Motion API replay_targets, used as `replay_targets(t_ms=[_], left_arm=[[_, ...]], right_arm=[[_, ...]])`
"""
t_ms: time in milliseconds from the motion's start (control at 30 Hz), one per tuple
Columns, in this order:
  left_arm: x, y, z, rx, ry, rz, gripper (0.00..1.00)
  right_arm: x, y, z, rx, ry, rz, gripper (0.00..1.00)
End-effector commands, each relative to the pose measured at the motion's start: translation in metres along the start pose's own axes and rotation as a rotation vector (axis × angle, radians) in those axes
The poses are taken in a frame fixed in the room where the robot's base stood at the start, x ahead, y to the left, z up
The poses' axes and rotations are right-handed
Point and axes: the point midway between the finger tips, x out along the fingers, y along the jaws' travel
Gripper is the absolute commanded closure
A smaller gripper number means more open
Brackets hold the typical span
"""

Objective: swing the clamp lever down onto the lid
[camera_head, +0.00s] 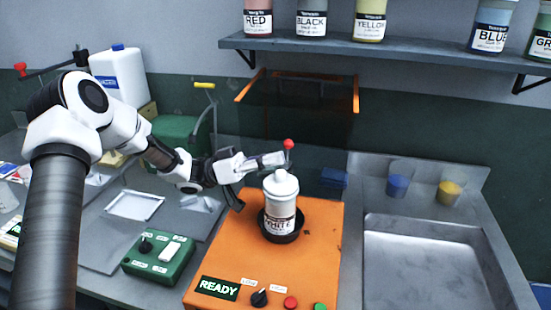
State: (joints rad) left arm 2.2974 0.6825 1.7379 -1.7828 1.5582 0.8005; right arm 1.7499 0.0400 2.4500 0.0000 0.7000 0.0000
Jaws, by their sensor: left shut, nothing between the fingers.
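The clamp lever shows as a red ball knob (288,144) on a short stem, standing above and behind the lid. The lower part of the lever is hidden behind the lid and my gripper. The white rounded lid (281,183) sits on a white bottle (279,226) labelled WHITE, upright in a dark round holder on the orange machine (235,240). My left gripper (281,159) is shut and empty, its tips just above the lid and close beside the lever stem. I cannot tell whether they touch the stem. My right gripper is not in view.
A dark transparent guard with an orange frame (356,92) stands behind the machine. A shelf (390,51) with several paint bottles hangs above. A metal sink (430,260) lies right, a green control box (158,259) left. The machine's front panel reads READY.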

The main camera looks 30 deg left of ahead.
Motion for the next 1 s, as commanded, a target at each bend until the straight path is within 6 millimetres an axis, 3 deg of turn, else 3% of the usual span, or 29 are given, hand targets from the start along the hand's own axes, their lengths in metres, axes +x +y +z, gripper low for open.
replay_targets(t_ms=[100,400,1000], left_arm=[[-0.003,-0.001,0.008,0.090,-0.001,0.032,1.00],[-0.004,0.001,0.012,0.251,0.000,0.088,1.00],[-0.004,0.002,0.012,0.306,-0.001,0.107,1.00]], right_arm=[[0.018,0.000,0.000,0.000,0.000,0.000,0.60],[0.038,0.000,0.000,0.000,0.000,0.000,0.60],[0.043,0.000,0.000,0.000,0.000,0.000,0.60]])
